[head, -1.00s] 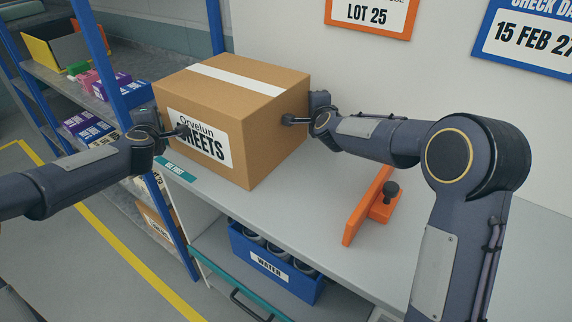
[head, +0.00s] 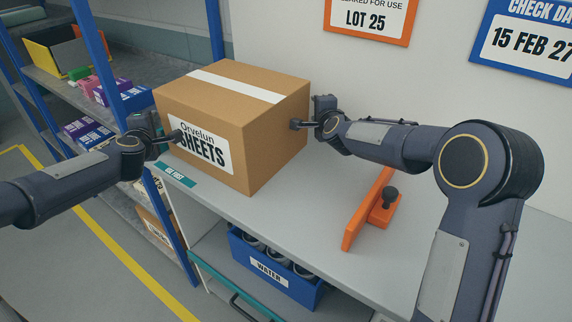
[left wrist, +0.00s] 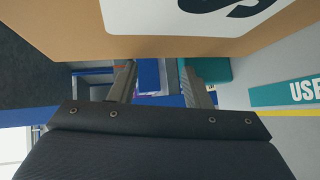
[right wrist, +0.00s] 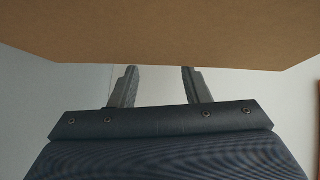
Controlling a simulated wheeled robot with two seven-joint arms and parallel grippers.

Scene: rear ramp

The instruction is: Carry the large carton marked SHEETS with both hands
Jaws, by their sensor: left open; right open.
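The large brown carton marked SHEETS (head: 250,135) sits on the grey worktop (head: 300,215), with a white tape strip along its top. My left gripper (head: 176,136) is open at the carton's left side, by the label. In the left wrist view the carton (left wrist: 120,32) fills the top, with the open fingers (left wrist: 158,82) below it. My right gripper (head: 296,125) is open beside the carton's right face. In the right wrist view the carton face (right wrist: 160,35) spans the top, just beyond the open fingers (right wrist: 155,85). I cannot tell whether either gripper touches the carton.
An orange fixture with a black knob (head: 378,208) stands on the worktop to the right. A blue shelf rack (head: 112,75) with small boxes is at the left. A blue WATER crate (head: 270,275) is on the shelf below. The wall is behind.

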